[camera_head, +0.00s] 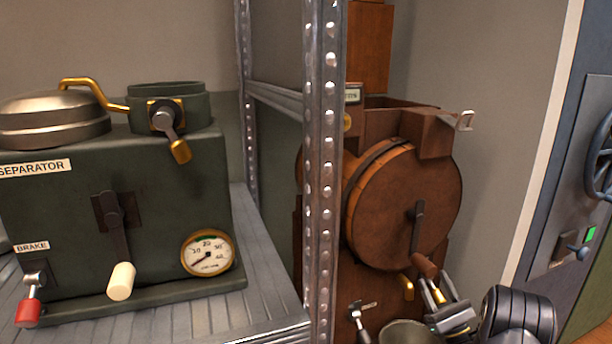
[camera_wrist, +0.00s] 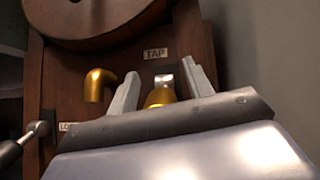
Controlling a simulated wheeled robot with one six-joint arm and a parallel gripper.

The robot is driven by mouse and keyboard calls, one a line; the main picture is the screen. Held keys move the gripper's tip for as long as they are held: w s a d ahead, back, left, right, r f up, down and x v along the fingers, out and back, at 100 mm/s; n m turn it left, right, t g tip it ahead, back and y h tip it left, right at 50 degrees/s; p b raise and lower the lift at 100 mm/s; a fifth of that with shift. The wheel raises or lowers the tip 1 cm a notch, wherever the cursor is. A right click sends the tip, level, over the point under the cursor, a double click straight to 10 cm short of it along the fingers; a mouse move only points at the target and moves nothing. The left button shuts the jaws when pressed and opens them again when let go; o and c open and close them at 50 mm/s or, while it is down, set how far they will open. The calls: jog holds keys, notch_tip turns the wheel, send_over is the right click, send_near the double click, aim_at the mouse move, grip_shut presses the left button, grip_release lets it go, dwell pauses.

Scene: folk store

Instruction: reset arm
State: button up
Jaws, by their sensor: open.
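My gripper (camera_head: 440,293) is low at the right in the head view, in front of the wooden churn (camera_head: 405,205) and close to the crank's wooden handle (camera_head: 425,265). In the wrist view my gripper (camera_wrist: 160,74) is open, its two pale fingers apart. A brass tap piece with a metal tab (camera_wrist: 164,80) shows between the fingers, below the TAP label (camera_wrist: 155,53). I cannot tell whether the fingers touch it. A brass spout (camera_wrist: 97,85) is left of the fingers, and also shows in the head view (camera_head: 407,287).
A metal shelf post (camera_head: 322,150) stands left of the churn. The green separator (camera_head: 75,220) sits on the shelf. A lever (camera_head: 358,318) and a bucket (camera_head: 405,333) are low by the churn. A blue door (camera_head: 570,180) is at the right.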

aim_at(434, 287)
jog(key=shift+s+d+r+g+p, duration=0.1)
jog(key=shift+s+r+g+p, duration=0.05)
jog(key=shift+r+g+p, duration=0.2)
jog(key=g+p, duration=0.1)
jog(key=p, duration=0.1)
jog(key=r+g+h+p, duration=0.1)
jog(key=p, duration=0.2)
jog(key=shift+m+h, duration=0.3)
jog(key=g+p, duration=0.1)
jog(key=p, duration=0.2)
jog(key=r+g+h+p, duration=0.1)
jog(key=g+p, duration=0.1)
jog(key=p, duration=0.2)
jog(key=g+h+p, duration=0.1)
jog(key=p, duration=0.2)
jog(key=shift+w+r+g+p, duration=0.2)
jog(key=shift+w+g+p, duration=0.15)
jog(key=shift+w+p, duration=0.05)
jog(key=shift+f+v, duration=0.15)
jog(key=shift+v, duration=1.3)
jog(key=shift+f+v, duration=0.15)
jog(key=shift+v, duration=1.3)
